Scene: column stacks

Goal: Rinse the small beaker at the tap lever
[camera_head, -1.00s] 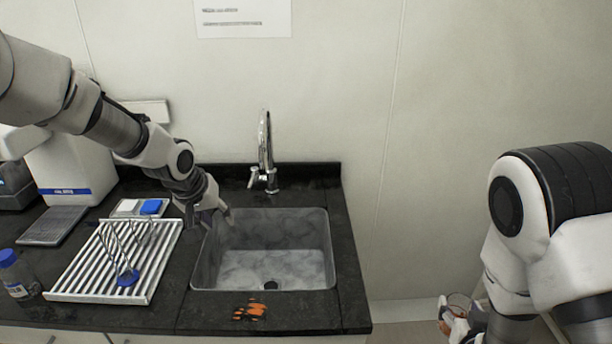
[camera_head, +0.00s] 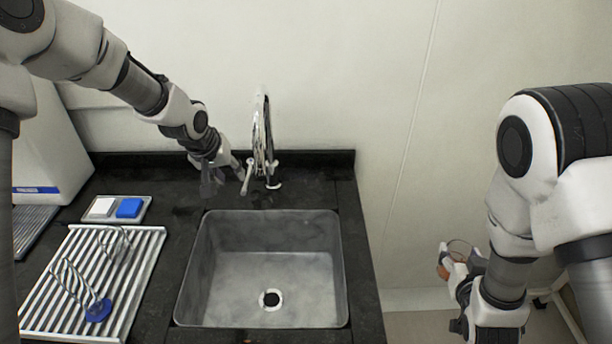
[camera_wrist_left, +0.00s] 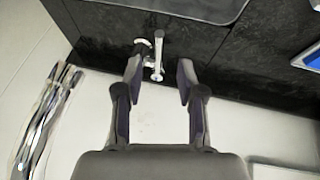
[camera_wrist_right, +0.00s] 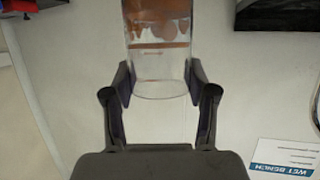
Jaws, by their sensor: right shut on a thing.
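The small beaker (camera_wrist_right: 158,85) is clear glass with an orange-brown residue, and fills the top of the right wrist view. My right gripper (camera_wrist_right: 158,82) is shut on it. In the head view the beaker (camera_head: 461,250) is at the right, off the counter's right side. The chrome tap (camera_head: 263,130) stands behind the sink, its lever (camera_head: 247,178) on the left of its base. My left gripper (camera_head: 226,182) is open beside the lever. In the left wrist view the lever (camera_wrist_left: 158,58) shows between the spread fingers; contact is not visible.
The grey sink (camera_head: 195,265) is empty, with a drain in its floor. Left of it are a drying rack (camera_head: 150,262) with a blue-based wire piece (camera_head: 97,311) and a tray with a blue block (camera_head: 129,207). A white wall stands close behind the tap.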

